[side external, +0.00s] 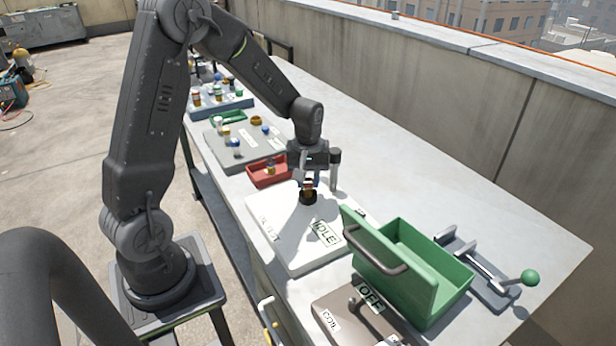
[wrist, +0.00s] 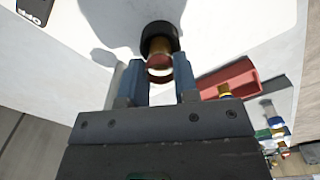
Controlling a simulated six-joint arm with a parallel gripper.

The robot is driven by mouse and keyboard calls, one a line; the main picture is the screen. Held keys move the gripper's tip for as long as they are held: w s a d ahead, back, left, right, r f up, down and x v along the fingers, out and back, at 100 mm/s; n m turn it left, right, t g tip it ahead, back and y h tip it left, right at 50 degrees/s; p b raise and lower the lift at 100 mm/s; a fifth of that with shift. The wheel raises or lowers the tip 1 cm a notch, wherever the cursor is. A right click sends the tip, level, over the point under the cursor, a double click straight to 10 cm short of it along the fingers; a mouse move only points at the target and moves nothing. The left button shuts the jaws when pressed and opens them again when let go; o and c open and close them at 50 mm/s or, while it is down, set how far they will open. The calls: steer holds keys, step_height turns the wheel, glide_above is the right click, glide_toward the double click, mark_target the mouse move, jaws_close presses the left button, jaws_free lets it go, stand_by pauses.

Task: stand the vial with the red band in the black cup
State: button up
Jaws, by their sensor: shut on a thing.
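My gripper (side external: 308,184) is shut on a vial (side external: 308,188) with a red band. The vial also shows between the blue fingers in the wrist view (wrist: 159,70). The black cup (side external: 308,198) stands on a white plate (side external: 282,236) marked IDLE, directly below the fingers. In the wrist view the cup (wrist: 173,32) is just beyond the fingertips, and the vial's far end overlaps its mouth. The vial looks roughly upright. I cannot tell how deep it sits in the cup or whether it touches the bottom.
A red tray (side external: 256,178) with a vial in it stands close behind the plate. Grey (side external: 218,143) and blue (side external: 238,106) racks with several vials are farther back. An open green box (side external: 452,290) and a green-knobbed lever (side external: 529,278) are at the front right. The right of the table is clear.

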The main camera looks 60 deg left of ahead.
steer(key=shift+f, duration=0.65)
steer(key=o, duration=1)
steer(key=shift+r, duration=0.1)
step_height(320, 180, up, 14)
steer(key=shift+f, duration=0.15)
steer(key=s+d+r+m+t, duration=0.2)
steer(key=s+d+m, duration=0.2)
steer(key=s, duration=0.1)
steer(key=s+d+r+m+t, duration=0.1)
steer(key=s+d+r+m, duration=0.1)
steer(key=s+d+m, duration=0.2)
steer(key=s+d+r+m+t, duration=0.1)
steer(key=s+d+m+t, duration=0.1)
steer(key=s+d+m, duration=0.2)
steer(key=shift+s+d+r+t, duration=0.2)
steer(key=shift+s+d, duration=0.4)
steer(key=shift+s, duration=0.35)
steer(key=shift+s+d+r+t, duration=0.1)
steer(key=shift+s+d+r, duration=0.1)
steer(key=shift+s+d, duration=0.55)
